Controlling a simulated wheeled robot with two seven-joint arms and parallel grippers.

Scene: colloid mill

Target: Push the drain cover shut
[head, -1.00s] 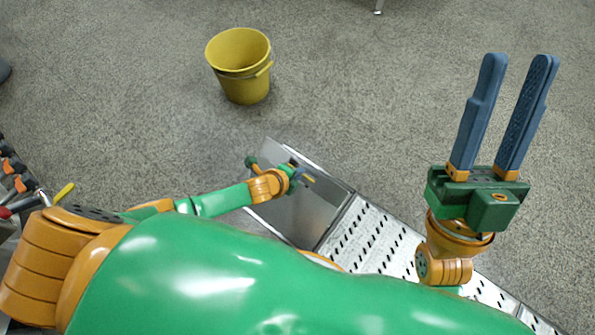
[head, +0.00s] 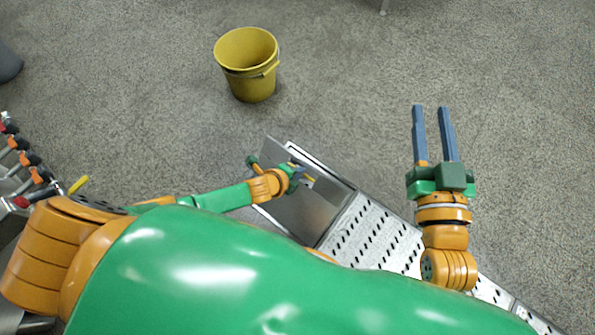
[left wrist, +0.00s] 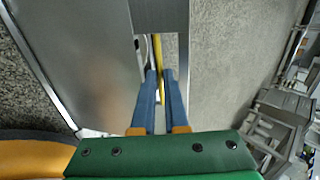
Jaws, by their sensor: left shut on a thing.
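The drain cover (head: 322,204) is a plain grey metal panel at the left end of the slotted metal floor strip in the head view. It also fills the left of the left wrist view (left wrist: 85,60). My left gripper (head: 303,173) is at the panel's upper side. In the left wrist view its blue fingers (left wrist: 160,78) are shut around a thin yellow bar (left wrist: 158,50) beside the panel's edge. How far the cover stands open is hard to tell. My right gripper (head: 432,108) is open and empty above the floor, right of the strip.
Slotted metal plates (head: 372,235) run from the cover toward the lower right. A yellow bucket (head: 248,82) stands on the speckled floor behind. Tools with orange and red parts (head: 25,160) line the left edge. The floor at upper right is clear.

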